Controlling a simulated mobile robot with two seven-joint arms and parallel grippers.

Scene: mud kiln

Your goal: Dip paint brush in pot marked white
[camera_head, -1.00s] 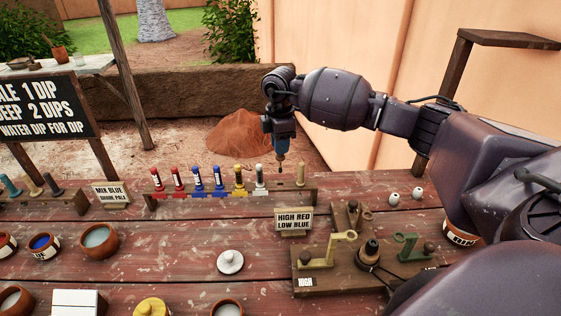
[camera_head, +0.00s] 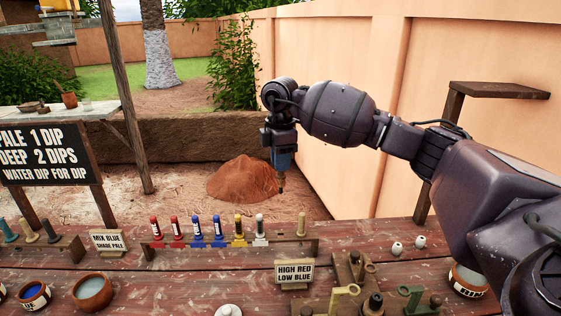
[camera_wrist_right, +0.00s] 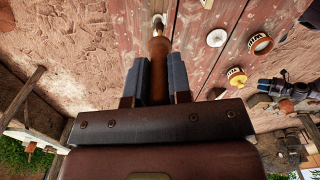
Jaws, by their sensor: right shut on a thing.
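My right gripper (camera_head: 281,172) hangs fingers down, beyond the table's far edge in the head view. In the right wrist view its two blue-grey fingers (camera_wrist_right: 157,82) are shut on a brown brush handle (camera_wrist_right: 159,52). Only a small dark end of it shows below the fingers in the head view. No pot with a readable white mark is in view. A blue-filled pot (camera_head: 34,295) with a partly hidden label stands at lower left. A labelled pot (camera_wrist_right: 260,44) in the wrist view is too small to read.
A rack (camera_head: 285,245) of several coloured tubes lines the table's far side. A pot of pale liquid (camera_head: 92,292), a sign reading "HIGH RED LOW BLUE" (camera_head: 294,271), a white lid (camera_head: 228,311) and a wooden stand (camera_head: 350,270) are nearer. A labelled pot (camera_head: 467,281) stands right.

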